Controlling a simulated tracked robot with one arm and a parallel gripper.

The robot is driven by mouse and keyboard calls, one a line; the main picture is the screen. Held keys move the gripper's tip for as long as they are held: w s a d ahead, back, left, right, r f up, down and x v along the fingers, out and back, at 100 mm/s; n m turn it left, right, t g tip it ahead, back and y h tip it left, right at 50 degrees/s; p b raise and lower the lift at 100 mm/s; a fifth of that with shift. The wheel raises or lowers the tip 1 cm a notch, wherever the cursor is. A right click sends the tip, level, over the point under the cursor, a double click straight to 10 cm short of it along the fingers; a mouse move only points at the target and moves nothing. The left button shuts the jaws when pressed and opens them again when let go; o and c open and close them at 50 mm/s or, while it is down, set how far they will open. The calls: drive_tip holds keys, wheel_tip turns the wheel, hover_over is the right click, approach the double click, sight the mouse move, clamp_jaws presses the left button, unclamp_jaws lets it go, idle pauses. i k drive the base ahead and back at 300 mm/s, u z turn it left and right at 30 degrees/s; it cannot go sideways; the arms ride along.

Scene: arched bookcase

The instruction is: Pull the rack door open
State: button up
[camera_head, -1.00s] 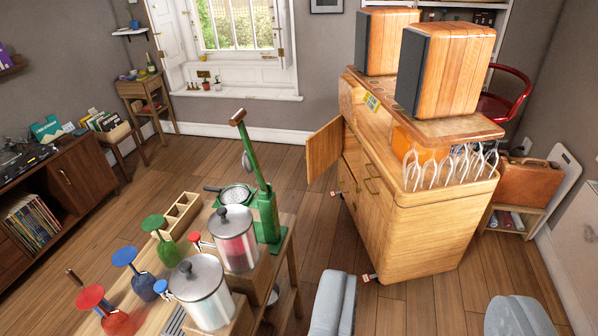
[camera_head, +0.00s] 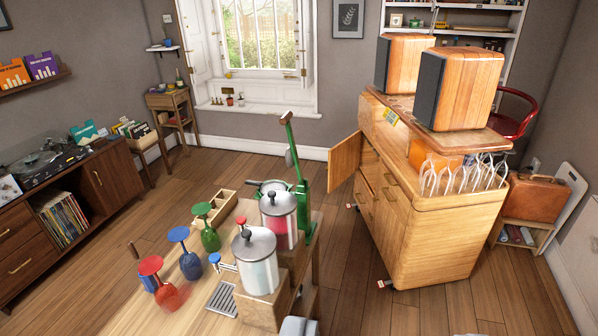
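A wooden rack cabinet (camera_head: 440,240) stands on the right side of the room. Its small wooden door (camera_head: 344,167) is swung out to the left from the cabinet's side and stands ajar. Drawers and a lower panel (camera_head: 385,215) with metal handles show beside the door. Its inside is hidden from this angle. I cannot identify my gripper in this view, and nothing visible touches the door. A small grey shape (camera_head: 298,327) at the bottom edge is cut off, and I cannot tell what it is.
Wooden speakers (camera_head: 460,90) stand on the cabinet, with hanging glasses (camera_head: 463,175) below its top. A wooden table (camera_head: 165,318) with jars and red, blue and green stemmed glasses stands in front, left of centre. Wood floor (camera_head: 345,275) is clear between table and cabinet.

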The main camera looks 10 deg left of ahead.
sight(343, 159)
drive_tip(key=u, duration=2.25)
drive_tip(key=i, duration=4)
drive_tip(key=z, duration=2.55)
